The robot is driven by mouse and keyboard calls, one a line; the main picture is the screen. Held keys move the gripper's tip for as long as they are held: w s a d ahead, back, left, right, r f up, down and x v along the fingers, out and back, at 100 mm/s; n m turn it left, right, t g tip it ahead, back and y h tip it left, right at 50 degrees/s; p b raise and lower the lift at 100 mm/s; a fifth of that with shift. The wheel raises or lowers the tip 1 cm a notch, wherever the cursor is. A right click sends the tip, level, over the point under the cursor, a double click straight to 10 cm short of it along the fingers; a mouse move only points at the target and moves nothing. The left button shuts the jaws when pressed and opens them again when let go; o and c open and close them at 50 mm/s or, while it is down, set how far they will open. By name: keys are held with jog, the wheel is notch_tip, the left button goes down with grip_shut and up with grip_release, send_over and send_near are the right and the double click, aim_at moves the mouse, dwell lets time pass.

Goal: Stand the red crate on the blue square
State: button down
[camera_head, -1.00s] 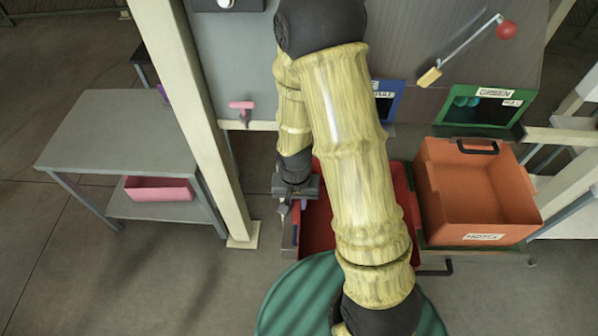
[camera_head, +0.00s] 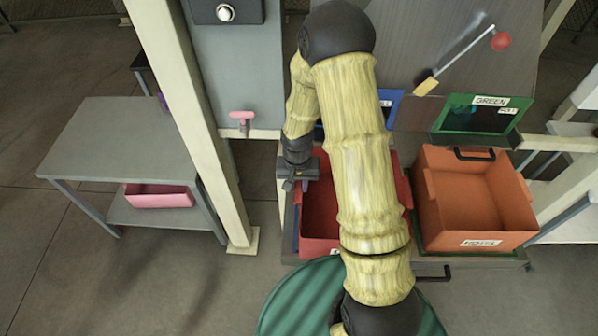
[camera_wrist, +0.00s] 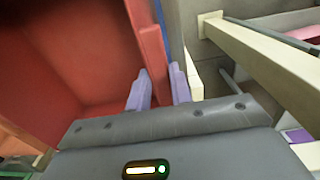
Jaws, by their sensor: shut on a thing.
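The red crate (camera_head: 318,222) is open-topped and looks upright, at the left of the orange crate. My arm hides much of its middle and right. My gripper (camera_head: 297,186) is at its left wall, with fingers pointing down. In the wrist view, the purple fingertips of my gripper (camera_wrist: 160,82) are on either side of the red crate's wall (camera_wrist: 150,45) and shut on it. A thin blue strip (camera_wrist: 162,14) shows just outside that wall, probably an edge of the blue square. Most of the square is hidden, and I cannot tell whether the crate touches it.
An orange crate (camera_head: 474,205) stands close on the right, under a green-framed panel (camera_head: 480,114). A pale post (camera_head: 190,115) rises on the left, before a grey table (camera_head: 115,130) with a pink bin (camera_head: 160,196). A green round surface (camera_head: 300,300) is in front.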

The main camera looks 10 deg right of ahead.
jog(key=shift+w, duration=0.35)
jog(key=shift+a, duration=0.1)
jog(key=shift+w+d+p, duration=0.25)
jog(key=shift+w, duration=0.5)
jog(key=shift+w+d+p, duration=0.2)
jog(key=shift+w+d, duration=0.05)
jog(key=shift+w, duration=0.5)
jog(key=shift+w+f+b, duration=0.1)
jog(key=shift+f+b, duration=0.5)
jog(key=c, duration=1.3)
grip_release()
jog(key=shift+o, duration=0.2)
